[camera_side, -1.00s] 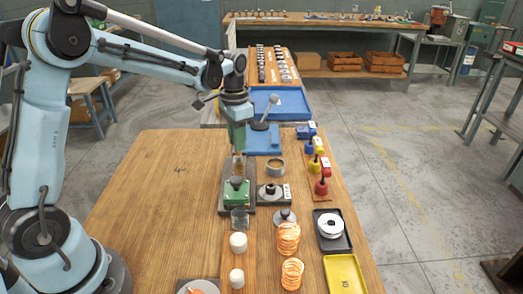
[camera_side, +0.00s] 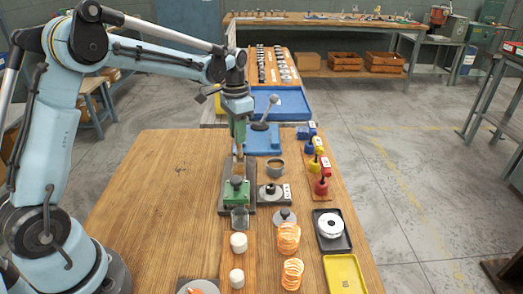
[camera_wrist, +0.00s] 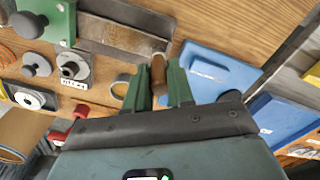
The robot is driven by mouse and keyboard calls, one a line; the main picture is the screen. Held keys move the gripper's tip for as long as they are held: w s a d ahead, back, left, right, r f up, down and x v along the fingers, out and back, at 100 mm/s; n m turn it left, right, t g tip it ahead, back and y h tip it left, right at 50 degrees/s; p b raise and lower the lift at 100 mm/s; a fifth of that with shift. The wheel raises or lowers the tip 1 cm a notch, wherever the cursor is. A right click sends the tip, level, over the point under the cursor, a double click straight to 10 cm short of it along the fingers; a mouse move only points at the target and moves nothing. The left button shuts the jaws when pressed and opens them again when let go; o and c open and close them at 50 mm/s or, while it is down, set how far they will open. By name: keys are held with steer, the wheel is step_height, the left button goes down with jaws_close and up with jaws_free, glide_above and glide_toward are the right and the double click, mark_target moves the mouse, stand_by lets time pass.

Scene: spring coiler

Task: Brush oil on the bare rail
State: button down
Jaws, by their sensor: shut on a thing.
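My gripper (camera_side: 239,143) is shut on a brush with a brown handle (camera_wrist: 158,72). Its green fingers (camera_wrist: 160,82) close around the handle in the wrist view. The brush hangs roughly upright over the far end of the grey metal rail (camera_wrist: 115,38). In the side view the rail's dark base (camera_side: 224,199) carries a green block (camera_side: 236,188) at its near part. The bristle tip is at or just above the rail; I cannot tell if it touches. Whether there is oil on the rail is too small to tell. A round cup (camera_side: 277,170) stands right of the rail.
A blue lever device (camera_side: 262,141) is behind. The table's left half is clear.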

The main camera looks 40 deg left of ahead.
steer(key=shift+r, duration=3.5)
steer(key=s+d, duration=0.8)
steer(key=shift+w+a+f, duration=0.1)
steer(key=shift+f, duration=1.5)
steer(key=shift+w+f, duration=0.1)
steer(key=shift+f, duration=1.45)
steer(key=shift+f, duration=0.45)
steer(key=shift+w+a, duration=1.35)
steer(key=shift+a, duration=0.1)
